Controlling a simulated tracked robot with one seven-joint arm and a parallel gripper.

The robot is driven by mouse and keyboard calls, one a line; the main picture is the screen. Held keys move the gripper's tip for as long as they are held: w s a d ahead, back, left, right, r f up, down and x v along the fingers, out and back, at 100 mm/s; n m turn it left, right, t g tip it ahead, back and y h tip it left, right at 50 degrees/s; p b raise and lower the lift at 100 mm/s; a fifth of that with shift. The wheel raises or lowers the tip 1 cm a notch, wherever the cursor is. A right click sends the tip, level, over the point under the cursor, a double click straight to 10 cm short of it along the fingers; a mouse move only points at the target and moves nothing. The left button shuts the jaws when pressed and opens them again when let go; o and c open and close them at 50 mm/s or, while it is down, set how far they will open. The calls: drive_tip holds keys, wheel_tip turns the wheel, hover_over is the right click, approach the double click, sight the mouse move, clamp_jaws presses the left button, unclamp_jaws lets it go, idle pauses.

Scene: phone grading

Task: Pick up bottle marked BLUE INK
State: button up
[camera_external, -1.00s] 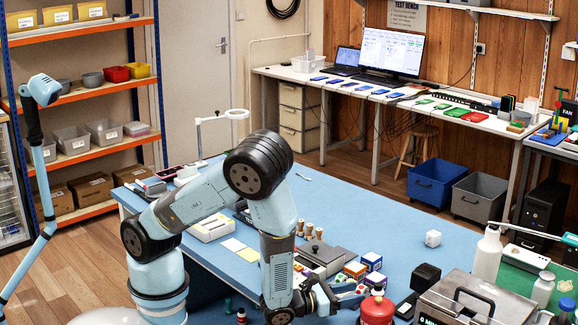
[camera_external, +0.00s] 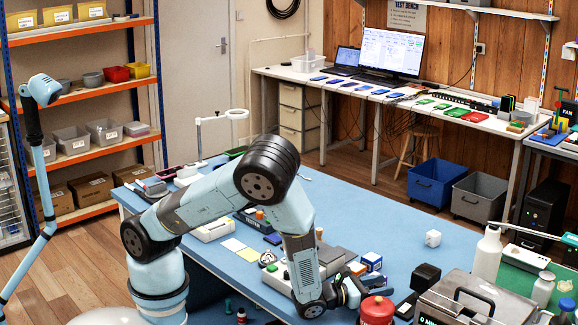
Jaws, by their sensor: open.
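My gripper (camera_external: 354,291) is open at the end of my arm, low over the front part of the blue table (camera_external: 393,222). It is just left of and behind a red canister (camera_external: 377,310). No label reading BLUE INK is legible, so I cannot tell which thing is that bottle. A tall white bottle (camera_external: 487,256) stands at the right, with a smaller white bottle (camera_external: 543,290) beside it. A small blue and white box (camera_external: 372,262) sits just behind my gripper. My forearm hides part of the table.
A metal case with a handle (camera_external: 468,296) and a black block (camera_external: 426,277) stand at the front right.

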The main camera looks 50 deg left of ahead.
clamp_jaws()
idle(0.4)
